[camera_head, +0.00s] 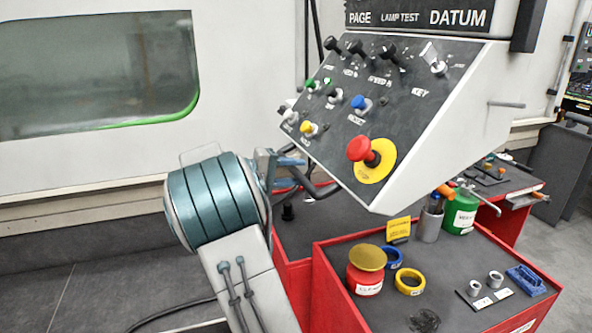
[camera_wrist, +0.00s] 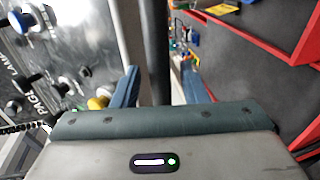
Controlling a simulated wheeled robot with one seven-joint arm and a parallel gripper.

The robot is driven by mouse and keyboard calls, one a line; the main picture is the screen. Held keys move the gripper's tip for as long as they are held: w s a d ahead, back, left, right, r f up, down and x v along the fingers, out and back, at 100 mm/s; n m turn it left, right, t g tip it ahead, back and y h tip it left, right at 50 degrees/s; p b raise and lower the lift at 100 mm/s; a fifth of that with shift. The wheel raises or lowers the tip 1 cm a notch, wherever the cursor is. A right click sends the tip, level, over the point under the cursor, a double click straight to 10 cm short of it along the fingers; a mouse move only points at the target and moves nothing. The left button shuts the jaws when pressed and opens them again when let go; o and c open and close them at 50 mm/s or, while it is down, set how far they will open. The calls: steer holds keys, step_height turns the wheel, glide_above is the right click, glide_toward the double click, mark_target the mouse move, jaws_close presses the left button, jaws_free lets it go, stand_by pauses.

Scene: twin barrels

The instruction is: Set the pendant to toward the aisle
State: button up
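The pendant (camera_head: 440,120) is a pale box with a dark sloped panel of switches, a red knob on a yellow disc, and a label strip above. Its panel faces left and toward me in the head view. In the wrist view its panel (camera_wrist: 40,50) lies at the left. My gripper (camera_head: 292,168) is at the pendant's lower left edge, partly hidden by my arm. In the wrist view my gripper (camera_wrist: 160,68) has its blue fingers apart. A dark bar (camera_wrist: 157,40) runs between them, with visible gaps on both sides. I cannot tell how deep between the fingers it lies.
A red cart (camera_head: 335,275) below the pendant holds a red tin with a gold lid (camera_head: 367,268), tape rolls (camera_head: 408,282), a green can (camera_head: 460,212) and small parts. A machine with a window (camera_head: 95,70) stands at the left. Floor shows at lower left.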

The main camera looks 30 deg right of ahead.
steer(key=shift+s+d+f, duration=0.1)
steer(key=shift+d, duration=0.4)
jaws_close()
steer(key=shift+a+f+t, duration=0.1)
steer(key=shift+f+t, duration=0.05)
steer(key=shift+t, duration=0.15)
